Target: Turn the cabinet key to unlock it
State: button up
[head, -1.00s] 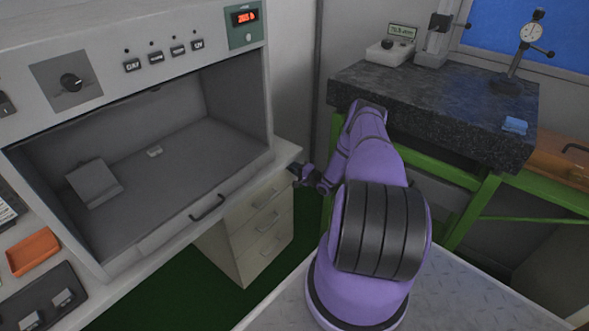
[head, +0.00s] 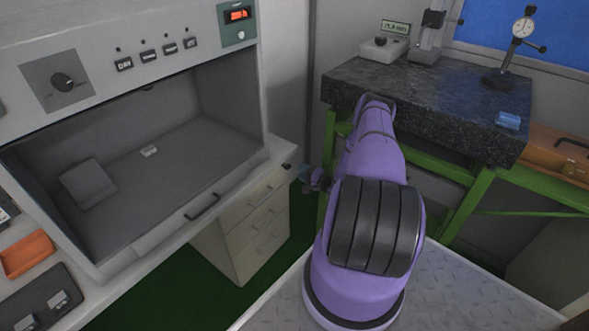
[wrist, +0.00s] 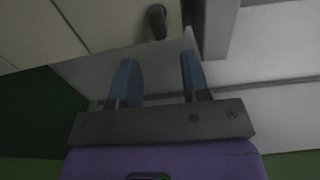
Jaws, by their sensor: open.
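The cream drawer cabinet (head: 236,240) stands under the workbench in the head view. A small dark stub (head: 287,166) shows at its upper right corner, by the bench edge. In the wrist view a dark rounded stub (wrist: 157,20) sticks out from a pale panel (wrist: 105,22); I cannot tell for sure that it is the key. My gripper (wrist: 160,80) is open, with its two blue fingers apart and nothing between them. The stub lies beyond the fingertips, roughly in line with the gap. In the head view my gripper (head: 313,180) is small and dark, just right of the cabinet.
A grey hooded enclosure (head: 225,100) sits on the bench to the left. A dark stone table (head: 440,105) on a green frame stands at the right, holding gauges. Green floor shows between cabinet and stone table. An orange case (head: 560,155) lies far right.

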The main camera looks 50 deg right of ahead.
jog(key=shift+s+d, duration=0.15)
jog(key=shift+s, duration=1.6)
